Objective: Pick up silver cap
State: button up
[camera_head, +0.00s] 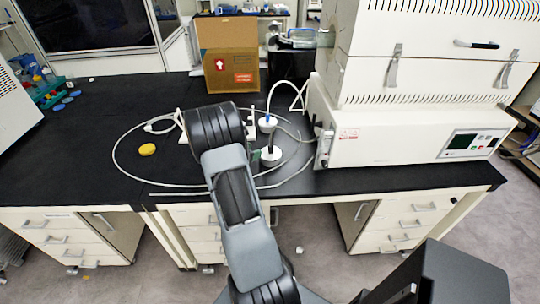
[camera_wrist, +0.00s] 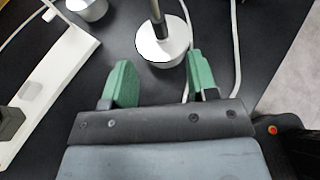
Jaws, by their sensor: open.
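In the wrist view, my gripper (camera_wrist: 162,76) is open and empty, its two green fingers apart over the black bench. A round, pale silver base (camera_wrist: 166,47) with an upright rod (camera_wrist: 157,12) stands just beyond the gap between the fingertips. A smaller silver round piece (camera_wrist: 88,8), which looks like the silver cap, is at the upper left, partly cut off by the frame edge and away from the fingers. In the head view, my arm hides most of the gripper. The pale round base (camera_head: 272,156) shows right of the arm.
A white power strip (camera_wrist: 48,95) lies left of my gripper, and pale cables run close by. A cardboard box (camera_head: 230,65) is behind.

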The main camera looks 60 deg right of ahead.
aim_at(269, 147)
jog(key=x, duration=0.6)
jog(key=shift+p, duration=0.35)
jog(key=shift+p+x, duration=0.75)
jog(key=shift+x, duration=2.1)
jog(key=shift+w+a+f, duration=0.1)
jog(key=shift+f, duration=0.1)
jog(key=shift+c, duration=0.4)
grip_shut()
